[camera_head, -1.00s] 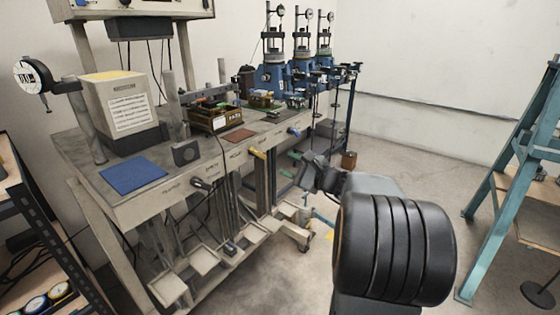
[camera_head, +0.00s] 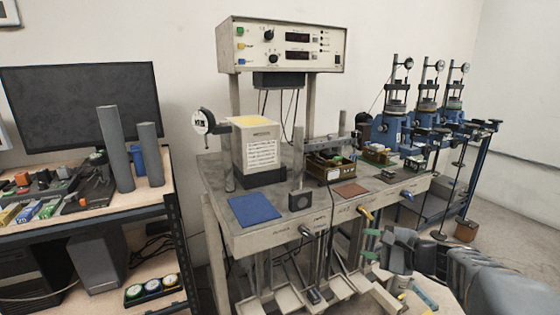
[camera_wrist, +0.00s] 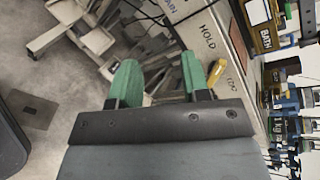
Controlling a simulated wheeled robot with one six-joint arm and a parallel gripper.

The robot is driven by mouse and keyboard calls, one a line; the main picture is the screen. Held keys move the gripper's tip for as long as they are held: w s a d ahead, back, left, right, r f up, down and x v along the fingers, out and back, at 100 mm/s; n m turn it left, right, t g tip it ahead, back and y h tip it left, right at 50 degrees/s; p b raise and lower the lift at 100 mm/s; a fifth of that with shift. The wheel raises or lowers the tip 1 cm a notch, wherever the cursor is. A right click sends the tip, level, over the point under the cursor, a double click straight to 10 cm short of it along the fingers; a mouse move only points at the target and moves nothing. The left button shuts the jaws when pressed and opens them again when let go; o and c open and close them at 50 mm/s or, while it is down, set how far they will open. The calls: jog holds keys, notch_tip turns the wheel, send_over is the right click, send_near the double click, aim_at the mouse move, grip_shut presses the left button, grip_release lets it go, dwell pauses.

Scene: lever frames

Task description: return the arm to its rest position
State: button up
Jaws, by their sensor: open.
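My gripper (camera_head: 371,244) is low in front of the bench, just below the yellow lever handle in the head view. In the wrist view my gripper (camera_wrist: 160,80) shows two green fingertips set well apart, with nothing between them. The yellow lever handle (camera_head: 365,212) sticks out of the bench front; it also shows in the wrist view (camera_wrist: 216,72), right of the fingers and apart from them in the picture, beside the word HOLD. My arm (camera_head: 490,280) reaches in from the lower right.
The bench front (camera_head: 270,240) also carries a black lever (camera_head: 306,231) and a blue lever (camera_head: 407,195). Trays and thin rods hang below it. A shelf with a monitor (camera_head: 85,105) stands at left. Blue presses (camera_head: 395,128) stand at right. Some floor is open at far right.

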jog(key=s+a+r+n+g+h+p, duration=0.3)
jog(key=s+a+r+n+g+p, duration=0.35)
jog(key=s+a+n+p, duration=0.25)
jog(key=s+d+r+n+h+p, duration=0.1)
jog(key=s+r+n+h+p, duration=0.3)
jog(key=s+n+h+p, duration=0.2)
jog(key=shift+s+d+r+n+g+p, duration=0.2)
jog(key=shift+d+n+g+p, duration=0.15)
jog(key=shift+n+p, duration=0.6)
jog(key=shift+o, duration=0.2)
